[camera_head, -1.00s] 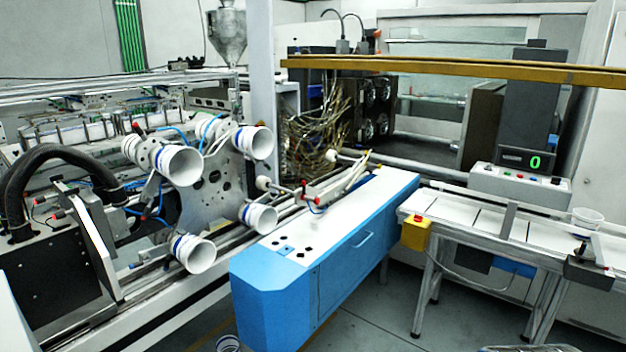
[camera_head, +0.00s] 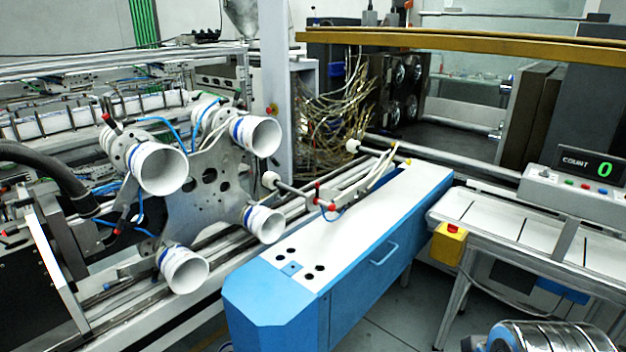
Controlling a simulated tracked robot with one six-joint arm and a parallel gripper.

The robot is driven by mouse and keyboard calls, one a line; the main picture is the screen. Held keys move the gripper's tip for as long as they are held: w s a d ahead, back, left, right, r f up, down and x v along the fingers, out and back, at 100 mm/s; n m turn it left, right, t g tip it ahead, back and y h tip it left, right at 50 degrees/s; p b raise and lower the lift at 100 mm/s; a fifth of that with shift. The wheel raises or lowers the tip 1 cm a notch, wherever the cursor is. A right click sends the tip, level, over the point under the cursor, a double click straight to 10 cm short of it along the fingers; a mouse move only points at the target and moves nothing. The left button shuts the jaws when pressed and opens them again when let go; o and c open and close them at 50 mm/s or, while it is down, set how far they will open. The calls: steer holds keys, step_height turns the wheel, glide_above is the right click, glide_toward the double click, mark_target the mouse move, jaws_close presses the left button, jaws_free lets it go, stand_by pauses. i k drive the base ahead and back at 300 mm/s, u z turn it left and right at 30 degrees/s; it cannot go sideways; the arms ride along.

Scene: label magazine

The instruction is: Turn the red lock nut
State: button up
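Several small red parts show, and I cannot tell which is the lock nut. One red part (camera_head: 112,121) sits at the upper left of the rotating metal plate (camera_head: 205,185), which carries white cups. Another red part (camera_head: 122,226) is at the plate's lower left. A red knob (camera_head: 6,232) shows at the left edge, by the black unit. Small red pieces (camera_head: 331,207) are on the arm above the blue cabinet. My gripper is not in view.
The blue cabinet (camera_head: 270,313) stands in the middle foreground. A conveyor (camera_head: 515,230) with a yellow box bearing a red button (camera_head: 449,243) is at right. A shiny ribbed metal object (camera_head: 540,336) is at bottom right. Grey floor (camera_head: 400,320) shows between cabinet and conveyor.

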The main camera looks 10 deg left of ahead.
mark_target(316, 184)
steer(key=u, duration=0.35)
steer(key=i, duration=0.65)
steer(key=u, duration=0.9)
steer(key=i, duration=0.65)
steer(key=u, duration=0.45)
